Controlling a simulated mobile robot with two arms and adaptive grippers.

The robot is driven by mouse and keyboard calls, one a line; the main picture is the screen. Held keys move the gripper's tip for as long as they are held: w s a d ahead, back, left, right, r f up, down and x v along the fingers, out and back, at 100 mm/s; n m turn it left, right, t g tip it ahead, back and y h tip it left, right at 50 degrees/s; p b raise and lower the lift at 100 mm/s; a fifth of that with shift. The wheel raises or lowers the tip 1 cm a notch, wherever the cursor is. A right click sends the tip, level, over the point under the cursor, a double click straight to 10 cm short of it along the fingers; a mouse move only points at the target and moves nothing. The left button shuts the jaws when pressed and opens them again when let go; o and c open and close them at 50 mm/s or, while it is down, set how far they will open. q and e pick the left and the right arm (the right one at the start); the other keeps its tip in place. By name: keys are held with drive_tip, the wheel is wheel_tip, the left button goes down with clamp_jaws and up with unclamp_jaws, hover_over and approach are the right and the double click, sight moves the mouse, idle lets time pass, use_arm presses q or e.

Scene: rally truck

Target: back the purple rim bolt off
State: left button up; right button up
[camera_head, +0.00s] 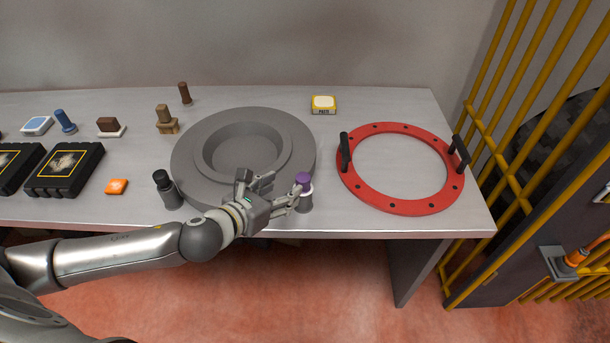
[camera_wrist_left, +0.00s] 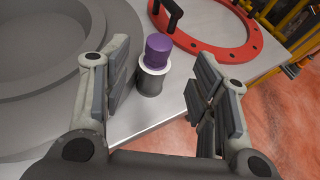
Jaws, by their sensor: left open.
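The purple rim bolt (camera_head: 303,180) has a purple cap above a white collar and stands upright in a grey holder (camera_head: 304,203) near the table's front edge. The bolt also shows in the left wrist view (camera_wrist_left: 158,48), ahead of the fingers and between them. My left gripper (camera_head: 291,199) is open, its fingers close to the bolt from the left; in the wrist view the left gripper (camera_wrist_left: 160,85) holds nothing. I cannot tell whether a finger touches the holder. My right gripper is not in view.
A big grey rim (camera_head: 184,165) lies left of the bolt. A red ring (camera_head: 413,207) with black handles lies to the right. A black-capped bolt (camera_head: 164,185) stands at the front left. A yellow box (camera_head: 323,105) is at the back. A yellow cage (camera_head: 500,100) bounds the right.

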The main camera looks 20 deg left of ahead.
sight(303, 178)
use_arm(q)
drive_tip(key=p+x, duration=0.1)
drive_tip(key=x, duration=0.8)
drive_tip(key=shift+w+d+f, duration=0.1)
drive_tip(key=shift+w+f, duration=0.1)
drive_tip(key=shift+w, duration=0.4)
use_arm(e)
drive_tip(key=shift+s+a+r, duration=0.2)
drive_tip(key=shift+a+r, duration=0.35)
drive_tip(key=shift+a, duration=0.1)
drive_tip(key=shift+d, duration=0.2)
use_arm(q)
drive_tip(key=c, duration=1)
drive_tip(key=shift+c, duration=0.2)
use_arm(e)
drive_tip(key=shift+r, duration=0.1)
use_arm(q)
drive_tip(key=shift+d+y, duration=0.1)
drive_tip(key=shift+y, duration=0.2)
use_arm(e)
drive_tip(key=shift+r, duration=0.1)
